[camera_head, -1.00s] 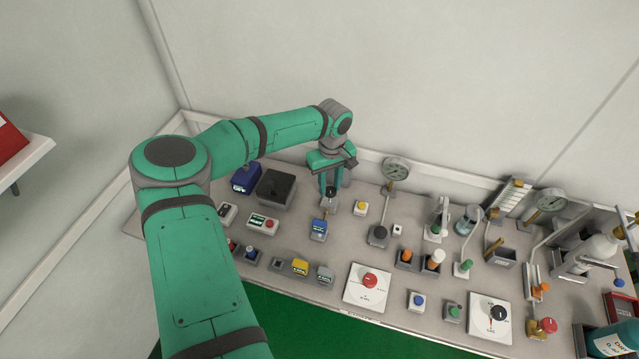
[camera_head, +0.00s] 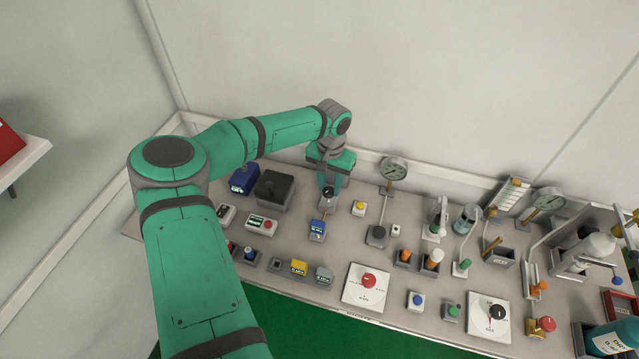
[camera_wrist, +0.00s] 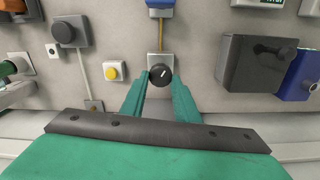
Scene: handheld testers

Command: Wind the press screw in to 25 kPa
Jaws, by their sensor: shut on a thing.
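The press screw is a round black knob with a white pointer line (camera_wrist: 161,74) on a small pale block. It also shows, partly hidden, in the head view (camera_head: 327,192). A short brass piece links its block to a blue gauge with a small display (camera_head: 317,231), whose edge is at the top of the wrist view (camera_wrist: 160,8). I cannot read the display. My gripper (camera_wrist: 160,80) points down at the knob, its two green fingers closed on the knob's sides; it shows in the head view too (camera_head: 329,186).
A yellow button box (camera_wrist: 114,71) stands beside the knob. A dark box (camera_head: 275,190) and a blue device (camera_head: 244,180) are on the other side. A dial gauge (camera_head: 393,170) stands to the right. The wall is close behind the bench.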

